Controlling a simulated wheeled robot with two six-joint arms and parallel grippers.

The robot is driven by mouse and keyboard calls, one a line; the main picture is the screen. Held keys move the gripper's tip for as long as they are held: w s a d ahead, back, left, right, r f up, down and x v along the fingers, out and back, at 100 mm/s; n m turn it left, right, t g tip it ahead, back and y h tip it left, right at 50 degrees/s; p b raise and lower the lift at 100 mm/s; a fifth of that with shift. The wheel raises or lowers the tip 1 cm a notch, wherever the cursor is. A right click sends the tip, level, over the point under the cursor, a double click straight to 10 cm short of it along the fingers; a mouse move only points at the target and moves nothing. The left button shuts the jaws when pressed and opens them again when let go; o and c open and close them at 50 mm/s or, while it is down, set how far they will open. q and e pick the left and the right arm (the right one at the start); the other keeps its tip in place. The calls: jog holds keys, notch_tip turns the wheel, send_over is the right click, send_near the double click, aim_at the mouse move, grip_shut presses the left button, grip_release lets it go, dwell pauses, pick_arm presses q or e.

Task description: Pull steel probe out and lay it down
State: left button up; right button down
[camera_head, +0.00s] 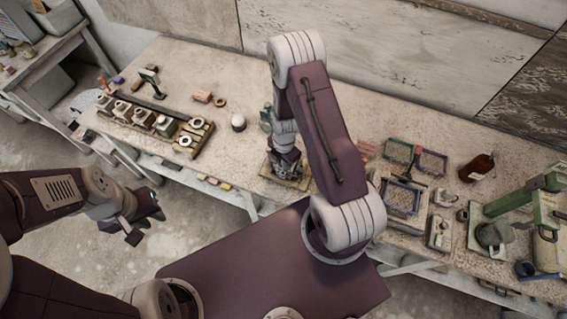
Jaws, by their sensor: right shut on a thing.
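My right gripper (285,172) reaches down to a small wooden board (298,184) near the table's front edge, in the middle of the view. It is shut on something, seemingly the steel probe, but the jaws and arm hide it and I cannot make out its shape. I cannot tell whether the held thing is still in a hole or clear of it. A white plaster ball (238,121) stands on the table left of this gripper. My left gripper (147,225) is open and empty, in front of the table and over the floor.
A wooden rack (150,127) with several blocks stands on the left of the table (330,100). Coloured frames (431,162), a brown bottle (478,166) and a green machine (510,203) crowd the right. The table behind the ball is mostly clear.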

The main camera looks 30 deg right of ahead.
jog(key=shift+r+p, duration=0.65)
jog(key=shift+r, duration=0.55)
jog(key=shift+s, duration=0.15)
